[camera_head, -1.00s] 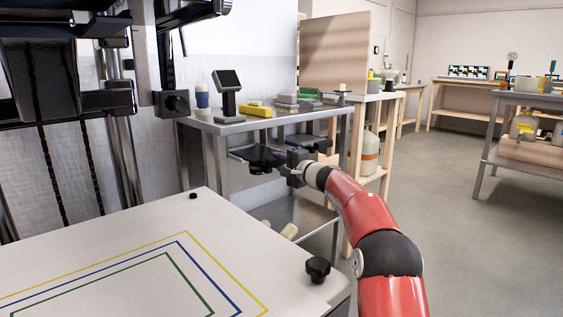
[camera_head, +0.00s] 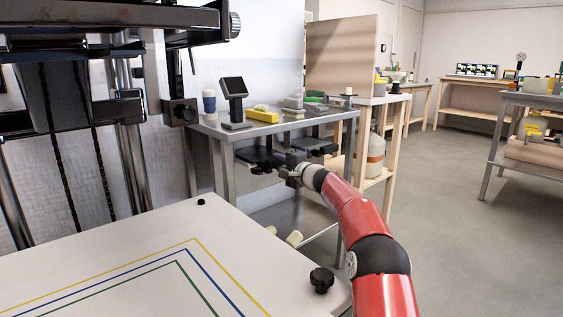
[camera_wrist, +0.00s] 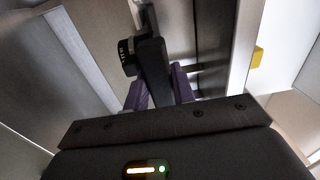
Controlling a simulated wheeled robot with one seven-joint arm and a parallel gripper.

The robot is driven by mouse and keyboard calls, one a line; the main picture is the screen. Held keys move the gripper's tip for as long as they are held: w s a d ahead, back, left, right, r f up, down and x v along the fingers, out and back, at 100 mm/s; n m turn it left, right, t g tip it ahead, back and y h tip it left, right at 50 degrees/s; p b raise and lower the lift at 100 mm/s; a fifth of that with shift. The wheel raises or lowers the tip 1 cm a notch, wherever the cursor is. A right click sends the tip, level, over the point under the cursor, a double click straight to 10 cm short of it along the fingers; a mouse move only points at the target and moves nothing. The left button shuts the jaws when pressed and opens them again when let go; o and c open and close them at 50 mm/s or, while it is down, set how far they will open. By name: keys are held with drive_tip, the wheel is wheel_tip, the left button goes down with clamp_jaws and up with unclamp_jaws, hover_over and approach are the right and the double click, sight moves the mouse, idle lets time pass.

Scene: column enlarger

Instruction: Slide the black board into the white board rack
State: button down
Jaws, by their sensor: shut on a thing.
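My gripper (camera_head: 284,163) is at the near edge of the metal table, just below tabletop height. In the wrist view its purple fingers (camera_wrist: 161,88) are shut on a narrow black piece (camera_wrist: 155,62), seen nearly edge-on, with a round marked knob at its left. In the head view a flat black shape (camera_head: 254,156), probably the black board, lies left of the gripper, partly behind the table edge. I cannot tell exactly where the fingers grip it. I cannot make out the white board rack for certain.
Another flat black piece (camera_head: 316,147) is right of the gripper. The enlarger baseboard (camera_head: 90,245) with a black knob (camera_head: 321,280) fills the near left.

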drive_tip(key=shift+f, duration=0.3)
